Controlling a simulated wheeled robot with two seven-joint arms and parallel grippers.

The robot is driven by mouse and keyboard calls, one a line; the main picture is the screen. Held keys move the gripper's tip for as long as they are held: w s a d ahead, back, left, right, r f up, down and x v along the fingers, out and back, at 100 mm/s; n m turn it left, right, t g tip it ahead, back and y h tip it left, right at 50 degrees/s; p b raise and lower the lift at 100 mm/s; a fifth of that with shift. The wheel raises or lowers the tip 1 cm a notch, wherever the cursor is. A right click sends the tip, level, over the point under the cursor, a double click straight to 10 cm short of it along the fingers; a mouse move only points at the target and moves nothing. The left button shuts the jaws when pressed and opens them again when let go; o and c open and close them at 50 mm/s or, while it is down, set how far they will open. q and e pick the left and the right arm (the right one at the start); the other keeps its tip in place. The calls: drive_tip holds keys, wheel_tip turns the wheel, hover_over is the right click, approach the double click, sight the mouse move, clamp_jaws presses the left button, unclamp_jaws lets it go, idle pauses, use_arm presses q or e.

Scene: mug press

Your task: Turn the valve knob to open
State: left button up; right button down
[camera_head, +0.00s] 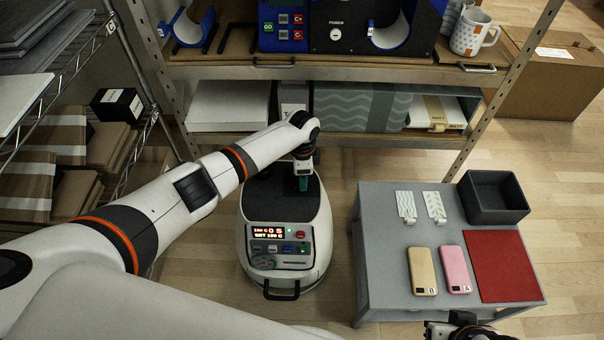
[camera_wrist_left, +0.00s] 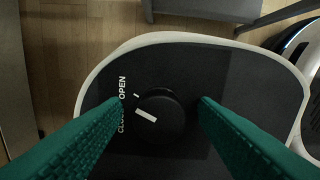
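The round black valve knob (camera_wrist_left: 165,116) is on the dark top of the white machine (camera_head: 285,230). In the left wrist view its white pointer line lies on its left side, near a small white tick and the printed words OPEN and CLOSE, the latter partly hidden by a finger. My left gripper (camera_head: 303,184) is over the machine top, its green fingers (camera_wrist_left: 152,125) apart on either side of the knob. Gaps show beside the knob; I cannot tell how far down the fingers reach. The knob is hidden in the head view. My right gripper (camera_head: 462,330) is at the bottom edge, partly cut off.
A grey table (camera_head: 385,235) at the right holds a gold phone (camera_head: 422,270), a pink phone (camera_head: 454,268), two white tags, a red mat (camera_head: 502,265) and a dark bin (camera_head: 493,198). A shelf (camera_head: 340,75) stands behind the machine, with a mug (camera_head: 472,33) at its right.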

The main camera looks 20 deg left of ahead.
use_arm(q)
wheel_tip(320, 180, up, 7)
drive_tip(key=p, duration=0.3)
wheel_tip(320, 180, up, 5)
drive_tip(key=shift+p, duration=0.55)
use_arm(e)
drive_tip(key=shift+g, duration=0.5)
drive_tip(key=x, duration=0.4)
drive_tip(key=shift+s+f, duration=0.3)
drive_tip(key=shift+f, duration=0.1)
